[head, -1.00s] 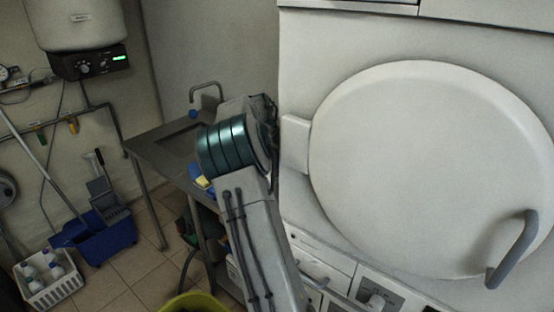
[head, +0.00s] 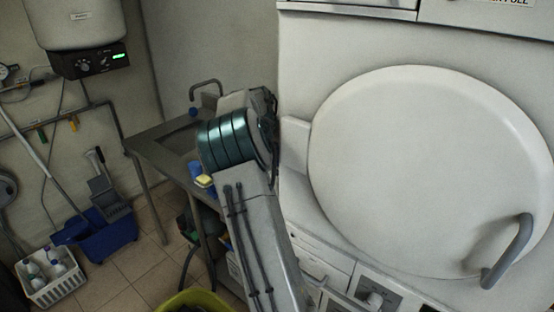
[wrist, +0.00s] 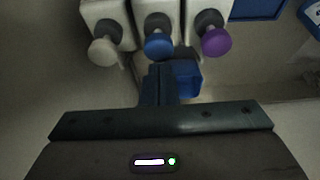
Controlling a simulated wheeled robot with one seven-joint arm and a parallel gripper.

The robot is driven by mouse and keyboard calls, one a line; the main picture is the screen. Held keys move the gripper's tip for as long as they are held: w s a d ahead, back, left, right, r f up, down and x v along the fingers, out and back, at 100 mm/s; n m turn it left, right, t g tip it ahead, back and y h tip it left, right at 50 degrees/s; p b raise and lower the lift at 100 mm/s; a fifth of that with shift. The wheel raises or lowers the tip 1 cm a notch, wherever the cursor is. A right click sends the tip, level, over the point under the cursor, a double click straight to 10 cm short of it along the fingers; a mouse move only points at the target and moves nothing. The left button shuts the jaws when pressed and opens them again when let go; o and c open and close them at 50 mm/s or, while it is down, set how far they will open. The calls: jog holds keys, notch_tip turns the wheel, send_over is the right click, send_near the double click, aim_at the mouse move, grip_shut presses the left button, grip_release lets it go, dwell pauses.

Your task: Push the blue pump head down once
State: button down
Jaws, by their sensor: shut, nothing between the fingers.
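In the wrist view, the blue pump head (wrist: 158,45) is the middle one of three in a row on pale dispensers. My gripper (wrist: 158,70) is shut and empty, its fingertips close below the blue pump head in the picture. I cannot tell whether they touch it. A white pump head (wrist: 102,51) is to its left and a purple pump head (wrist: 216,41) to its right. In the head view my arm hides my gripper, and I cannot make out the dispensers there.
A blue box-like thing (wrist: 187,78) lies beyond my fingers in the wrist view. In the head view, a metal sink bench (head: 150,140) stands behind my arm, and a large white round door (head: 420,170) with a grey handle (head: 508,252) fills the right. A blue mop bucket (head: 105,235) and white bottle basket (head: 50,287) stand on the floor.

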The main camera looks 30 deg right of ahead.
notch_tip(320, 180, up, 6)
jog(key=p, duration=0.3)
dwell(0.6)
jog(key=s+a+r+n+t+y+b, duration=0.2)
jog(key=s+a+n+y+b, duration=0.3)
jog(key=s+a, duration=1.3)
jog(key=s+a+f+n, duration=0.3)
jog(key=s+a, duration=0.3)
jog(key=s, duration=0.2)
jog(key=s+a+f+n+b, duration=0.1)
jog(key=s+a+f+n, duration=0.2)
jog(key=s+a+n, duration=0.3)
jog(key=s, duration=0.3)
jog(key=shift+a+h, duration=0.2)
jog(key=shift+h, duration=0.1)
